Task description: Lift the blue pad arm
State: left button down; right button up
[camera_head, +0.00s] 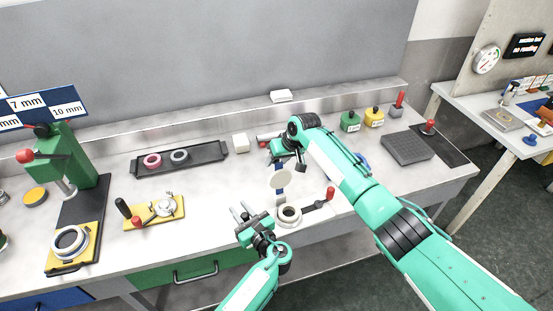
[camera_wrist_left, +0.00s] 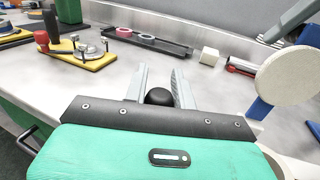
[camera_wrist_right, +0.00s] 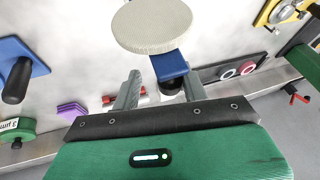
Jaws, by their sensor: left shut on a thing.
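The blue pad arm (camera_head: 280,191) stands near the middle of the bench, with a round beige pad (camera_head: 282,180) facing up and toward me. The pad also shows large in the right wrist view (camera_wrist_right: 152,25), with the blue bar (camera_wrist_right: 169,66) beside my right fingers. In the left wrist view the pad (camera_wrist_left: 290,76) is at the right edge. My right gripper (camera_head: 287,155) is behind the pad; its fingers (camera_wrist_right: 160,90) are apart, with a dark knob near them. My left gripper (camera_head: 243,213) is shut on a black knob (camera_wrist_left: 159,96), left of a ring-shaped pot (camera_head: 289,215).
A white block (camera_head: 241,143) stands behind. Green and yellow weights (camera_head: 351,121) and a grey plate (camera_head: 407,148) are on the right. My right arm crosses above the bench.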

jog(key=shift+a+r, duration=0.1)
jog(key=shift+a, duration=0.1)
pick_arm(q)
jog(key=shift+d, duration=0.1)
pick_arm(e)
jog(key=shift+s+d+r, duration=0.15)
jog(key=shift+d+r, duration=0.05)
jog(key=shift+r, duration=0.35)
jog(key=v, duration=1)
jog(key=shift+d+r, duration=0.25)
jog(key=shift+r, duration=0.05)
pick_arm(q)
jog(key=c, duration=1.1)
grip_release()
jog(key=shift+o, duration=0.2)
